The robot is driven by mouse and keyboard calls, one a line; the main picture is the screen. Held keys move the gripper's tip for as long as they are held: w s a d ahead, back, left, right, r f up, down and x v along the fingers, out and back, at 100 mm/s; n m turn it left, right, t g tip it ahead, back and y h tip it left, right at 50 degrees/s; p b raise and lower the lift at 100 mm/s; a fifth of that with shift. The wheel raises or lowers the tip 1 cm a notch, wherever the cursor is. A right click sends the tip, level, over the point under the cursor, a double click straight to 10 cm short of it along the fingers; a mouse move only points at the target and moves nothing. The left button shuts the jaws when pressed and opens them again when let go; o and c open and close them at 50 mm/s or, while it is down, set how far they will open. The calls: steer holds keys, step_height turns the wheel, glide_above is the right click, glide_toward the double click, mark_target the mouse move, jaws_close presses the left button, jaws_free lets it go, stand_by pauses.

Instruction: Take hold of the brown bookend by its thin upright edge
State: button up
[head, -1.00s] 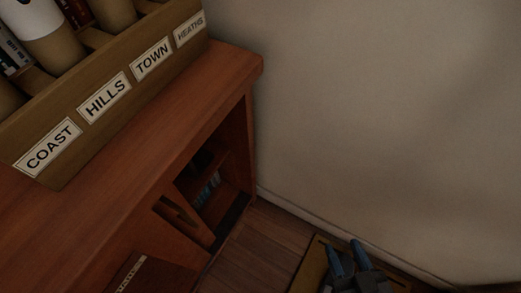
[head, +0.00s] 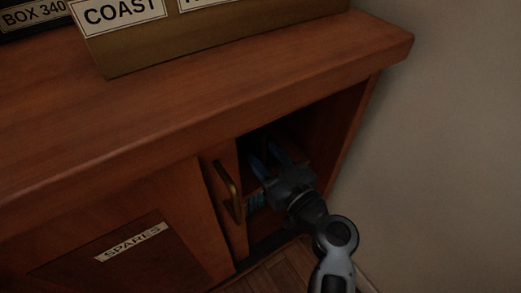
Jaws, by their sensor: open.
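My gripper (head: 269,154) reaches into the open compartment at the right end of the wooden cabinet (head: 150,115). Its two blue-grey fingers are apart and point into the dark inside. I cannot make out the brown bookend; the inside is very dark and my gripper covers part of it. I cannot tell whether the fingers touch anything.
A door edge with a brass handle (head: 231,190) stands close to the left of my gripper. A panel labelled SPARES (head: 134,243) is further left. A box labelled COAST (head: 121,13) stands on the top. The wall (head: 450,150) is at the right.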

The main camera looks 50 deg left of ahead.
mark_target(251, 137)
steer(key=a, duration=0.2)
steer(key=a+b, duration=0.1)
steer(key=a, duration=0.1)
steer(key=w+a, duration=0.1)
steer(key=a, duration=0.1)
steer(key=shift+a, duration=0.35)
jaws_close()
stand_by(1.0)
steer(key=shift+r, duration=0.15)
